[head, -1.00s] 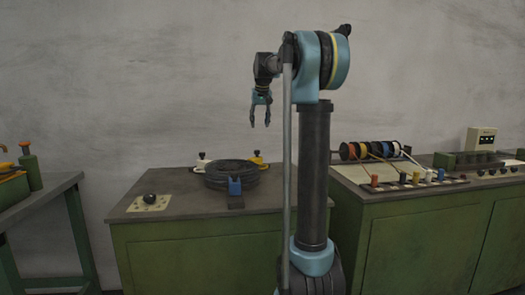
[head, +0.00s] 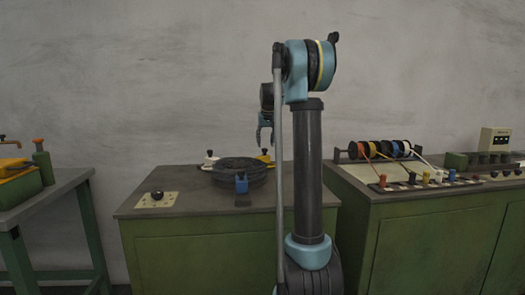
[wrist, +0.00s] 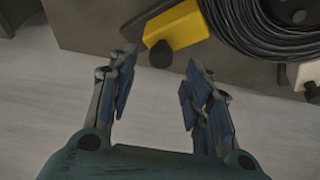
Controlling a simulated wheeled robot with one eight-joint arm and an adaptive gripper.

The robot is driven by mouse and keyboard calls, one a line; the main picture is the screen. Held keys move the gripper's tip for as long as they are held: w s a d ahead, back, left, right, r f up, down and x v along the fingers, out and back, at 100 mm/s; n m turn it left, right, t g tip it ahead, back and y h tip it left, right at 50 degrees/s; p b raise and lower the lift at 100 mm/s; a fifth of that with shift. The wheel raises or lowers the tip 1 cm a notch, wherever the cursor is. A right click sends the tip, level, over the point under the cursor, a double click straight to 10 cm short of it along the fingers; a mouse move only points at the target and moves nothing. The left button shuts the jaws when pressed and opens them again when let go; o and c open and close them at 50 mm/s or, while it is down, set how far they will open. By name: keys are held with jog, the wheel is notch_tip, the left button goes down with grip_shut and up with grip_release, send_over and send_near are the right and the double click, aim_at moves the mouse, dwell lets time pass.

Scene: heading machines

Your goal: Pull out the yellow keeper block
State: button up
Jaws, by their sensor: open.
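The yellow keeper block (head: 264,157) sits on the bench top at the back right of a black wire coil (head: 240,169). In the wrist view the yellow block (wrist: 182,25) has a dark knob and lies beside the coil (wrist: 278,30), at the top of the picture. My gripper (head: 265,138) is above the block in the head view, partly hidden behind my own arm. In the wrist view my gripper (wrist: 158,68) is open and empty. Its fingertips point toward the block, and the block does not lie between them.
A white block (head: 209,160) and a blue block (head: 241,184) also stand around the coil. A pale plate with a black knob (head: 157,195) is at the bench's left. A right-hand bench holds several coloured spools (head: 380,149). A wall (head: 150,80) stands behind.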

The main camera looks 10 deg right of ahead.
aim_at(262, 157)
jog(key=shift+x, duration=2.2)
grip_shut()
